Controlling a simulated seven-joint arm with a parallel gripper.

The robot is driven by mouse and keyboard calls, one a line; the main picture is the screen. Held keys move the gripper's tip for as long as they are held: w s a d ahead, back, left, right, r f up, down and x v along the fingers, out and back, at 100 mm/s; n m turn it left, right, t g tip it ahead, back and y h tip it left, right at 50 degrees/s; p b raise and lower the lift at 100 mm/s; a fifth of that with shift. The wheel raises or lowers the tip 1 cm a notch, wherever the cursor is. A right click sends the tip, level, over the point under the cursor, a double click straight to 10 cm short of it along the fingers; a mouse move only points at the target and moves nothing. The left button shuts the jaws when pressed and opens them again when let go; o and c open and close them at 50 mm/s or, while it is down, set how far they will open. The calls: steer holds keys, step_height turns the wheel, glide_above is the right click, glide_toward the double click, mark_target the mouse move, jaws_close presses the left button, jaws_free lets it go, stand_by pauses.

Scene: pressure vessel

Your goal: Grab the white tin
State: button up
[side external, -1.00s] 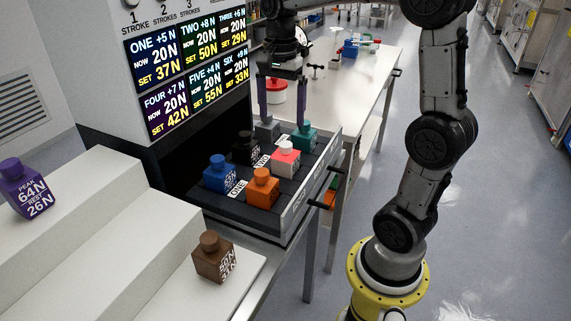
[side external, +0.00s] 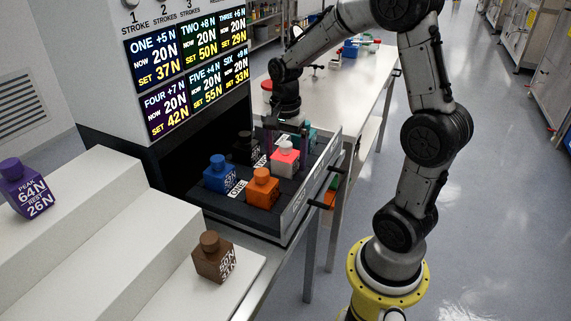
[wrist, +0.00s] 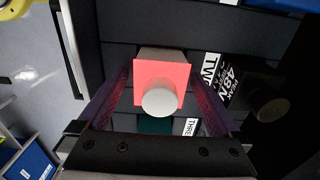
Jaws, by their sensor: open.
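The white tin (side external: 285,165), with a pink top and a pale cap, stands upright in the tray of tins. In the wrist view its pink top (wrist: 143,75) and round cap sit between the two purple fingers. My gripper (side external: 285,132) is open and points down at the tray, just behind the white tin in the side view. In the wrist view my gripper (wrist: 160,85) has a finger on either side of the tin, with no clear contact. The fingertips are partly hidden in the side view.
The dark tray (side external: 222,208) also holds a blue tin (side external: 221,178), an orange tin (side external: 262,190), a black tin (side external: 245,150) and a teal tin (side external: 308,133). A brown tin (side external: 212,261) and a purple tin (side external: 27,192) stand on white steps. Number screens hang above.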

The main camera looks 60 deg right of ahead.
steer(key=shift+f, duration=0.35)
steer(key=shift+c, duration=0.3)
steer(key=shift+r, duration=0.1)
jaws_close()
